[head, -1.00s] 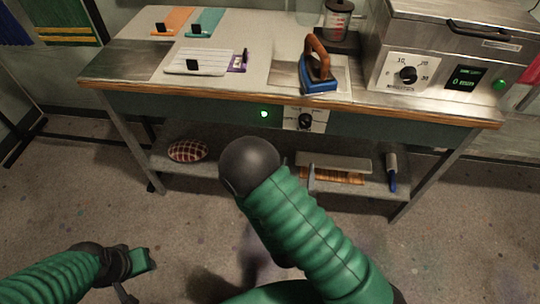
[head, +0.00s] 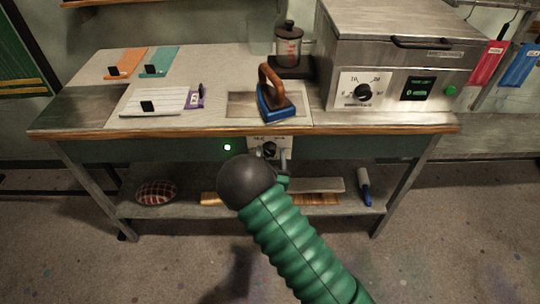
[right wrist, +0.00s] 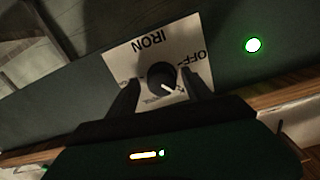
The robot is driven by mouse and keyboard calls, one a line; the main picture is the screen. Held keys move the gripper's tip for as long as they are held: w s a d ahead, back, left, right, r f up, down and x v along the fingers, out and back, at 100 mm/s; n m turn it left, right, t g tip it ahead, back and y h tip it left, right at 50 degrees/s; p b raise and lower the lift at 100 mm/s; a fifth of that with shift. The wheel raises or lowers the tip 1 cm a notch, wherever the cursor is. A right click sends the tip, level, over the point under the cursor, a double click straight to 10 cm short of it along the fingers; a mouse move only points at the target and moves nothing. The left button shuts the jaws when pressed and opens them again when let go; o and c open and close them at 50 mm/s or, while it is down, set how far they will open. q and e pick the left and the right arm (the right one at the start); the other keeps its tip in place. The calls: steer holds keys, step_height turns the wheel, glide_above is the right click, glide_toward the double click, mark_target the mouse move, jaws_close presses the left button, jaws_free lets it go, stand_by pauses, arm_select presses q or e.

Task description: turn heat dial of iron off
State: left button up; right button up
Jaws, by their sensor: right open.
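The iron's heat dial (right wrist: 162,76) is a black knob on a white plate (right wrist: 135,50) marked IRON and OFF, on the table's green front panel. In the head view the dial (head: 269,149) shows just above my right gripper (head: 272,160), which my own arm partly hides. In the right wrist view my right gripper (right wrist: 163,90) is open, with a finger on either side of the dial. I cannot tell whether the fingers touch it. A green light (head: 227,147) glows left of the plate. The blue iron (head: 277,104) with a brown handle stands on the tabletop above. My left gripper is not in view.
A steel box with its own dial (head: 363,92) stands at the right of the tabletop. A lower shelf (head: 130,209) holds a checked cushion (head: 156,192) and other items. Wooden table edge (head: 200,131) runs above the panel.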

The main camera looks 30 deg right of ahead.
steer(key=shift+a+r, duration=0.1)
steer(key=shift+a, duration=0.2)
steer(key=c, duration=0.7)
steer(key=shift+d, duration=0.1)
jaws_close()
steer(key=shift+n, duration=0.3)
steer(key=n, duration=0.2)
steer(key=shift+n+p, duration=0.3)
steer(key=shift+p, duration=0.1)
steer(key=n+p, duration=0.1)
steer(key=n, duration=0.2)
steer(key=shift+n, duration=0.4)
steer(key=n+p, duration=0.1)
steer(key=n, duration=0.3)
steer(key=shift+n+t, duration=0.3)
steer(key=shift+n, duration=1)
